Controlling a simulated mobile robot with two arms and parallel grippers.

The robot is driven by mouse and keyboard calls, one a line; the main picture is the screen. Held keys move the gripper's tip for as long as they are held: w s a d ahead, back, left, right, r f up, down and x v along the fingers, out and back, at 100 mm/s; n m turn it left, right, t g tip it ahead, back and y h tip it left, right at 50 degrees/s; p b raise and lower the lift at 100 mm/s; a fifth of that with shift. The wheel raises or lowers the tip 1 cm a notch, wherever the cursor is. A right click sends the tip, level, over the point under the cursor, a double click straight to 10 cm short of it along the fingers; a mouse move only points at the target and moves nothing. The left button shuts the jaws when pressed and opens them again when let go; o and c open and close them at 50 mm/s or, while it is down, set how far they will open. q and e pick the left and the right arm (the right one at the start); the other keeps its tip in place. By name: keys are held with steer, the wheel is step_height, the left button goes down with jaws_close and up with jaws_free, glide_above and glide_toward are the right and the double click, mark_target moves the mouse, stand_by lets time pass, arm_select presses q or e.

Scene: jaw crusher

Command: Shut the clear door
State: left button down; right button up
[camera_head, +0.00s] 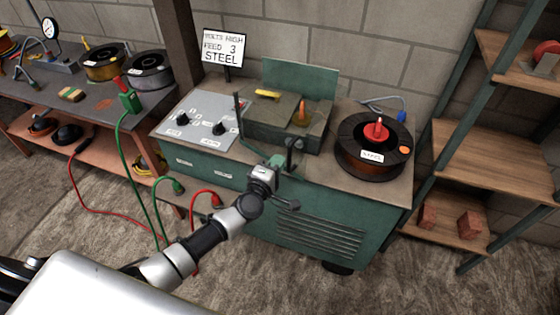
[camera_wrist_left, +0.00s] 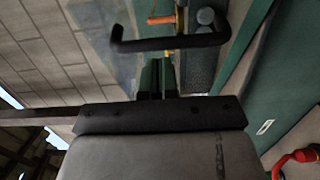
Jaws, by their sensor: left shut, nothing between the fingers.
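The green machine (camera_head: 310,215) stands on the floor with an open-topped compartment (camera_head: 285,130) on its top. The clear door (camera_wrist_left: 100,38) shows in the left wrist view as a faint see-through panel; its outline is hard to make out in the head view. A black U-shaped handle (camera_wrist_left: 165,44) crosses the left wrist view just ahead of my fingers. My left gripper (camera_head: 277,160) is at the compartment's front; its green fingers (camera_wrist_left: 156,74) are shut and empty, close to the handle. I cannot tell whether they touch it. My right gripper is not in view.
A wire spool (camera_head: 372,160) sits on the machine's right side, a knob panel (camera_head: 198,120) on its left. A sign (camera_head: 222,48) stands behind. A workbench (camera_head: 90,100) is at left, a shelf rack (camera_head: 490,158) at right. Cables hang in front.

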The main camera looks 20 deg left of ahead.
mark_target(300, 150)
arm_select(q)
steer(key=shift+w+d, duration=0.2)
steer(key=shift+d, duration=0.1)
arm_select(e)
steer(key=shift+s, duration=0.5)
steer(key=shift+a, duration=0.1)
arm_select(q)
steer(key=w+d+n+y, duration=0.1)
steer(key=w+d+y+p, duration=0.1)
steer(key=w, duration=0.1)
steer(key=shift+w+d+r+n+y, duration=0.15)
steer(key=shift+w+n+y, duration=0.1)
steer(key=shift+n+y, duration=0.15)
steer(key=w, duration=0.1)
steer(key=w+d+y+b, duration=0.1)
steer(key=w+b, duration=0.1)
steer(key=shift+w+d+f+n+y, duration=0.25)
steer(key=shift+f+n+y, duration=0.05)
steer(key=shift+n, duration=0.1)
steer(key=shift+w+d+r, duration=0.1)
steer(key=shift+w, duration=0.15)
steer(key=shift+r, duration=0.15)
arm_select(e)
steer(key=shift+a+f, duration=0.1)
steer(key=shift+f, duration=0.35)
